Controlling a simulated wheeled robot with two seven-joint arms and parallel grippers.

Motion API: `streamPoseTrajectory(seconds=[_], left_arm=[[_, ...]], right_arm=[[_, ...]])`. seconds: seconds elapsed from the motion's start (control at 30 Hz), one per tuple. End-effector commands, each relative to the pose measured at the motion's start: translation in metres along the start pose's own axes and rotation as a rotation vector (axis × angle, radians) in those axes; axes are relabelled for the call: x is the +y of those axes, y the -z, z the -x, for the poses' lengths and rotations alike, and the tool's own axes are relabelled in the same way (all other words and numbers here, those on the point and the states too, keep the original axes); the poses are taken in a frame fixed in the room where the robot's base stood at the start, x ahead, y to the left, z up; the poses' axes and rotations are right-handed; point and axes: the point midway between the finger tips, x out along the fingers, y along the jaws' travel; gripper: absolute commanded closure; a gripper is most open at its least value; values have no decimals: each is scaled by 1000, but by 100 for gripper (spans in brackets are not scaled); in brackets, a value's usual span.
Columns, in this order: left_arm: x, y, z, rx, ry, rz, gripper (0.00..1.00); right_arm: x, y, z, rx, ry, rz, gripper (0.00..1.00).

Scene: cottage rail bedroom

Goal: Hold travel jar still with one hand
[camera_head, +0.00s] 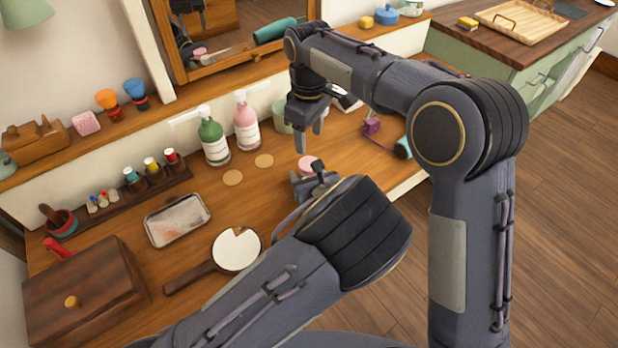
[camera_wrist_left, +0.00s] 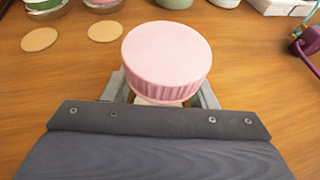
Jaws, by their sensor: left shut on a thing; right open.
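The travel jar has a round pink lid with a ribbed side and stands on the wooden dressing table; only its top shows in the head view (camera_head: 307,161), and it fills the middle of the left wrist view (camera_wrist_left: 167,55). My left gripper (camera_head: 311,182) is shut on the jar, its grey fingers (camera_wrist_left: 162,93) on either side below the lid. The jar looks upright. My right gripper (camera_head: 309,139) is open and empty, pointing down a little above the jar. The lower part of the jar is hidden behind my left gripper.
Two round coasters (camera_head: 233,177) lie left of the jar. A green bottle (camera_head: 214,142) and a pink bottle (camera_head: 245,124) stand behind. A purple item (camera_head: 371,126) with a cord lies to the right. A hand mirror (camera_head: 237,250) and tray (camera_head: 177,219) lie left.

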Motion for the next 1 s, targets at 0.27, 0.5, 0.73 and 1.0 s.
streamPoseTrajectory(seconds=[0.27, 0.5, 0.73, 1.0], left_arm=[[0, 0, 0, -1, 0, 0, 100], [0, 0, 0, -1, 0, 0, 100], [0, 0, 0, -1, 0, 0, 100], [0, 0, 0, 0, 0, 0, 100]], right_arm=[[0, 0, -14, -2, 1, -2, 47], [0, -1, -52, -4, 3, -3, 47], [0, 0, -76, -2, 2, -2, 47], [0, 0, -81, 1, 0, -3, 47]])
